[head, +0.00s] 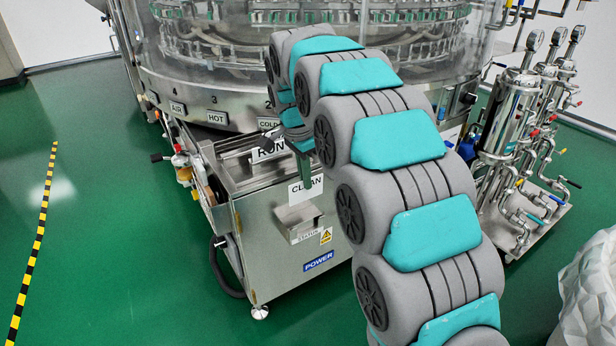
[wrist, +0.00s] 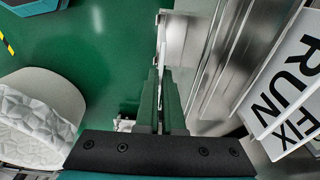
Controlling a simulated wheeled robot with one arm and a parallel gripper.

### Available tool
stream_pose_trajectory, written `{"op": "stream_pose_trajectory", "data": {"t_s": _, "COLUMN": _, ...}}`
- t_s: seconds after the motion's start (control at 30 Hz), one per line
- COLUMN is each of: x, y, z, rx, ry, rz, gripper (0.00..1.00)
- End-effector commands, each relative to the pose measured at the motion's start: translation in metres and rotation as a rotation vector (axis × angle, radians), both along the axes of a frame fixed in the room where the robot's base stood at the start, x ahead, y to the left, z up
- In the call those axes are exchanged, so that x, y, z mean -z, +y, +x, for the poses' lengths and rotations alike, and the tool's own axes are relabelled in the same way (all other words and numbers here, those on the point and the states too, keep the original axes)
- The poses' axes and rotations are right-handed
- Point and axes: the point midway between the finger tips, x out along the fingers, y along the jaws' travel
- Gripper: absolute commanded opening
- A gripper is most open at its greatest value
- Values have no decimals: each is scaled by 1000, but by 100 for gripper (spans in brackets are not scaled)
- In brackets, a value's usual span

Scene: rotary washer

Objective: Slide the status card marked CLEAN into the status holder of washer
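The white card marked CLEAN (head: 305,189) hangs upright from my gripper (head: 306,175) in the head view. The green fingers are shut on its upper part and cover a little of it. The steel status holder (head: 298,216), an open-topped pocket, sits on the cabinet front just below the card. The card's lower edge is close to the holder's mouth; I cannot tell whether it touches or has entered. In the wrist view the fingers of my gripper (wrist: 161,80) are close together, with a thin edge between them that I cannot identify surely.
A rack on the cabinet top holds a RUN card (head: 269,151); the wrist view also shows a FIX card (wrist: 298,88) beside it. A POWER label (head: 318,261) and a yellow warning sticker (head: 326,236) are near the holder. Pipework (head: 520,150) stands right. Green floor is free left.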

Motion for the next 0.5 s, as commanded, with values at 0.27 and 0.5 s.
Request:
{"op": "stream_pose_trajectory", "data": {"t_s": 0.27, "x": 18, "y": 0, "z": 0, "rx": -1, "ry": 1, "rz": 0, "gripper": 0}}
{"op": "stream_pose_trajectory", "data": {"t_s": 0.5, "x": 33, "y": 0, "z": 0, "rx": -1, "ry": 0, "rz": 1, "gripper": 0}}
